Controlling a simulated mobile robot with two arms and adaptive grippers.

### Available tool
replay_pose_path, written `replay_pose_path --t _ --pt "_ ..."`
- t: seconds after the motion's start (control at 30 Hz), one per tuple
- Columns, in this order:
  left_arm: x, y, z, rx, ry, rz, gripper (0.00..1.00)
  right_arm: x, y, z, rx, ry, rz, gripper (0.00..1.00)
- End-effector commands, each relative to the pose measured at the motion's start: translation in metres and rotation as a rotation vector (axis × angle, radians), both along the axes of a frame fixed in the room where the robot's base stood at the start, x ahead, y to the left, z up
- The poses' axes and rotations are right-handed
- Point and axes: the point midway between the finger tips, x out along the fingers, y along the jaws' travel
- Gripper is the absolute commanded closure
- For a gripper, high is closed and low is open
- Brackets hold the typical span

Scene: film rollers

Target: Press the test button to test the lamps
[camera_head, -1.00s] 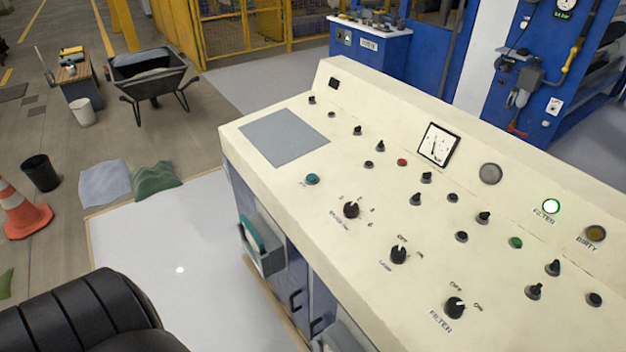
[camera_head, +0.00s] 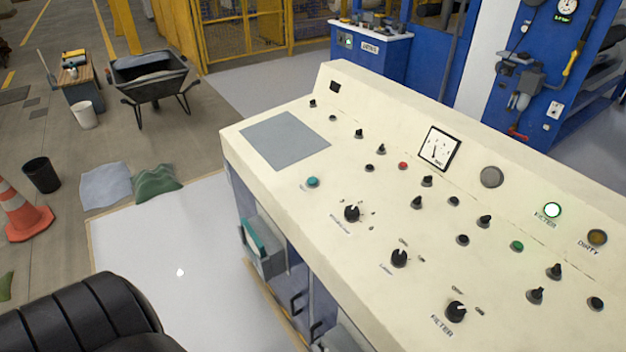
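A cream control console (camera_head: 300,220) fills the middle and right of the head view. Its sloping top carries several knobs and buttons. A teal button (camera_head: 313,182) sits at the near left, a red button (camera_head: 403,166) near the middle and a green button (camera_head: 517,246) at the right. The label by the teal button is too small to read. The FILTER lamp (camera_head: 552,210) is lit, whitish with a green rim. The DIRTY lamp (camera_head: 597,237) looks dull amber and the round grey lamp (camera_head: 490,177) looks unlit. Neither of my grippers shows.
A black padded seat (camera_head: 75,315) is at the lower left. A traffic cone (camera_head: 25,215), black bin (camera_head: 41,175), sacks (camera_head: 106,186) and a wheelbarrow (camera_head: 150,78) stand on the left floor. The white floor area (camera_head: 170,245) beside the console is clear.

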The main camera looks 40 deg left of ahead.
Motion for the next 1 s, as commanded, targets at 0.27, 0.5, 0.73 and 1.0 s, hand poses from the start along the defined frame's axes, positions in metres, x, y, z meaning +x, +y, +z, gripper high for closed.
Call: replay_pose_path --t 0.27,0.5,0.73,1.0 --pt "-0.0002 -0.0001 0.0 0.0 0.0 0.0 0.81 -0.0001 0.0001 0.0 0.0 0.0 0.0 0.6" --pt "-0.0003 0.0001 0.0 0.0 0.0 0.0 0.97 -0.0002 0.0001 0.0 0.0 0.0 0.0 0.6" --pt "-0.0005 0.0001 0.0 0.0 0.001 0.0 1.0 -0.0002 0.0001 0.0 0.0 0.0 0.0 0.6" --pt "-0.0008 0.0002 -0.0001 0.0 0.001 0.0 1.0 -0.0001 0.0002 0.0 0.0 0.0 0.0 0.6"
